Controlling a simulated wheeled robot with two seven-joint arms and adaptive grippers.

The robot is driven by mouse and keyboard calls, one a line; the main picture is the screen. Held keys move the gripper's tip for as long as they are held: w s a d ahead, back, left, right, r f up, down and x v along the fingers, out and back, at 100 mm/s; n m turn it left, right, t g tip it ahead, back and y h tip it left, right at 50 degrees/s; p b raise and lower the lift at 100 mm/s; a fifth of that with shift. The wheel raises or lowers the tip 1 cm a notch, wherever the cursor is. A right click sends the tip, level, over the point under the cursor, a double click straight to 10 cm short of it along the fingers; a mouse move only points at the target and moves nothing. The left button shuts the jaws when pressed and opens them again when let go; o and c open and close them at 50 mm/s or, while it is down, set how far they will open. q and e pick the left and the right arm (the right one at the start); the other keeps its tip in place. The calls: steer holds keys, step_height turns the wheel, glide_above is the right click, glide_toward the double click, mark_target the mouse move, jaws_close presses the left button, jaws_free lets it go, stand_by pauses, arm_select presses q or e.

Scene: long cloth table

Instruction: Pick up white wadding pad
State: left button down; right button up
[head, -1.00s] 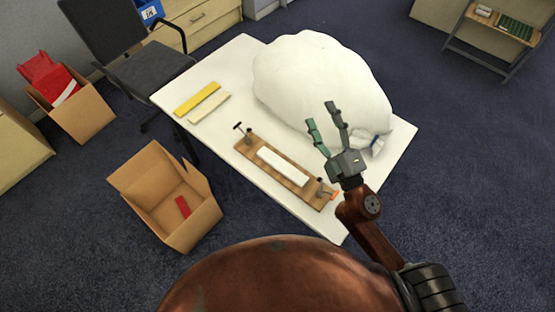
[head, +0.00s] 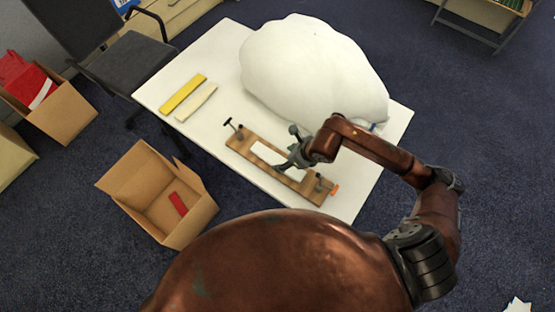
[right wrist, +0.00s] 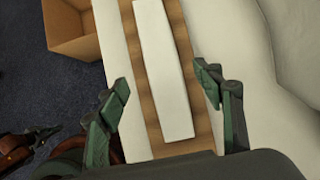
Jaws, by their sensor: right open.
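The white wadding pad (head: 264,153) is a flat white strip lying lengthwise on a brown wooden board (head: 240,146) with a clamp at each end, on the white table. My right gripper (head: 288,150) is over the board and hides part of the pad in the head view. In the right wrist view the pad (right wrist: 160,70) lies between the two spread green fingers of the right gripper (right wrist: 163,80), which is open and empty. Whether the fingers touch the board cannot be told. My left gripper is not in view.
A large white bulging bundle (head: 310,65) fills the table's far right, close to my right arm. A yellow strip (head: 183,93) and a cream strip (head: 196,103) lie at the far left. An open cardboard box (head: 155,195) with a red item stands on the floor at left.

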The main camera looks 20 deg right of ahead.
mark_target(278, 160)
steer(key=x, duration=0.3)
steer(key=b+x, duration=0.1)
steer(key=x, duration=0.2)
steer(key=shift+d+f, duration=0.2)
steer(key=shift+f, duration=0.05)
steer(key=c, duration=1)
steer(key=shift+r, duration=0.15)
steer(key=shift+c, duration=0.2)
